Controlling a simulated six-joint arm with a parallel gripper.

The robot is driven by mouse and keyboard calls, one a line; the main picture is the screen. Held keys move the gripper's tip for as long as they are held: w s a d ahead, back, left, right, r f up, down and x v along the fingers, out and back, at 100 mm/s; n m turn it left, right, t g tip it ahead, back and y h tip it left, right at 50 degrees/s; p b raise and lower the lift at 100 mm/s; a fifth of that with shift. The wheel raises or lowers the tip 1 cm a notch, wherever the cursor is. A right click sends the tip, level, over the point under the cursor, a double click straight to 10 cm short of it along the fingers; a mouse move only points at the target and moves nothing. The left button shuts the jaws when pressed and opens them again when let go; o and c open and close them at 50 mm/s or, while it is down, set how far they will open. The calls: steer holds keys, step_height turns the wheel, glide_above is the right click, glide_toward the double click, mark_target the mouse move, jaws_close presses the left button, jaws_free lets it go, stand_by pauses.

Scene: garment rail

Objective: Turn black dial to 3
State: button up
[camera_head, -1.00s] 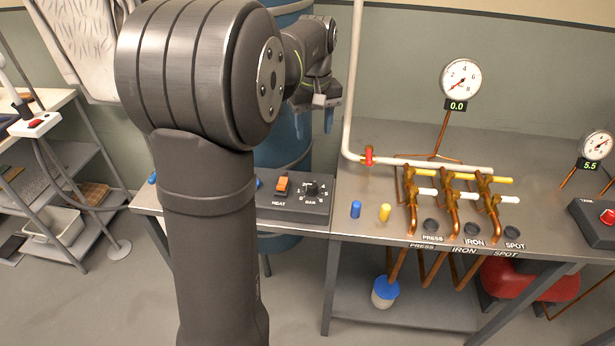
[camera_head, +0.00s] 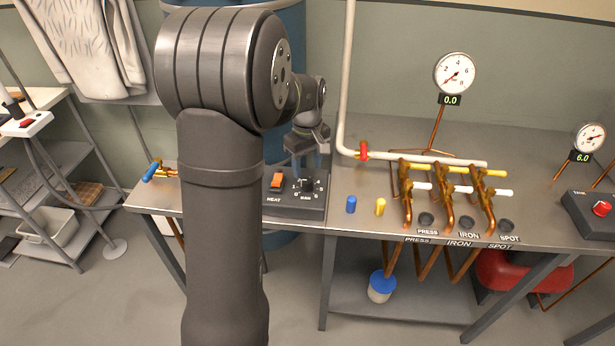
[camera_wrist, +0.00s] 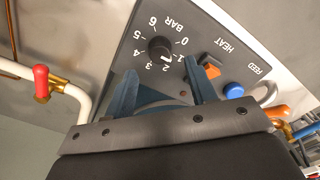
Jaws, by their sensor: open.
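The black dial (camera_wrist: 160,48) sits on a dark control panel (camera_wrist: 205,25) marked BAR, with numbers 0 to 6 around it. In the head view the dial (camera_head: 308,185) is at the panel's right half. In the head view my gripper (camera_head: 309,168) hangs pointing down over the dial. I cannot tell whether the fingers touch it.
An orange switch (camera_head: 277,181) marked HEAT is left of the dial. A blue button (camera_wrist: 233,91) is beside it in the wrist view. A white pipe with a red valve (camera_head: 363,151) rises to the right. A gauge (camera_head: 455,74) reads 0.0; another (camera_head: 590,138) reads 6.0.

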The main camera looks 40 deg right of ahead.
mark_target(308, 180)
step_height(308, 180, down, 5)
steer(key=shift+r, duration=0.1)
stand_by(0.3)
steer(key=c, duration=1)
